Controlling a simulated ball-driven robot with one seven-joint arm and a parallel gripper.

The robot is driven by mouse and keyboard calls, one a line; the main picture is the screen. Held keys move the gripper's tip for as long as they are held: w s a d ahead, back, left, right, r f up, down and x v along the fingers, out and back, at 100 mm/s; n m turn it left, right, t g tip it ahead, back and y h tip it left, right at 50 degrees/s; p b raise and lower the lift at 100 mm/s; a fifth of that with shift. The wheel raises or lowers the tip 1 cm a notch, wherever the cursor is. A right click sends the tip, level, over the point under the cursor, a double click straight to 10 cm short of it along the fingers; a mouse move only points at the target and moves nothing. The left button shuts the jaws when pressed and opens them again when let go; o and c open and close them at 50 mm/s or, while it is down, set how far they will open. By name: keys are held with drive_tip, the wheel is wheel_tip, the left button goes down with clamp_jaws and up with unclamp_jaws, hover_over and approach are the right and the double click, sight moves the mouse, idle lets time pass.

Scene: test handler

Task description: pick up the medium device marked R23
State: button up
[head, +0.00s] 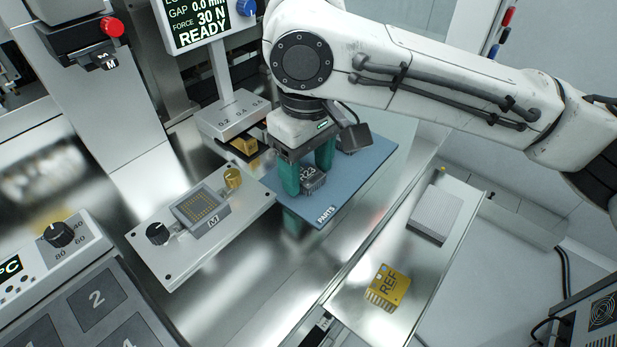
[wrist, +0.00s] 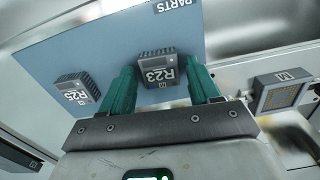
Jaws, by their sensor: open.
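The device marked R23 (head: 312,181) is a small dark grey block on the blue PARTS mat (head: 365,178). I cannot tell exactly how far the tips are above the mat. One finger hides part of the device in the head view.
A device marked R25 (wrist: 76,91) sits on the mat to the left in the wrist view. A socket block marked M (head: 203,209) with knobs stands left of the mat. A yellow REF block (head: 387,287) and a grey pad (head: 435,213) lie on the right-hand tray. A display reads READY (head: 205,36).

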sight(308, 174)
drive_tip(key=c, duration=0.8)
drive_tip(key=shift+r+p, duration=2.5)
drive_tip(key=shift+c, duration=0.2)
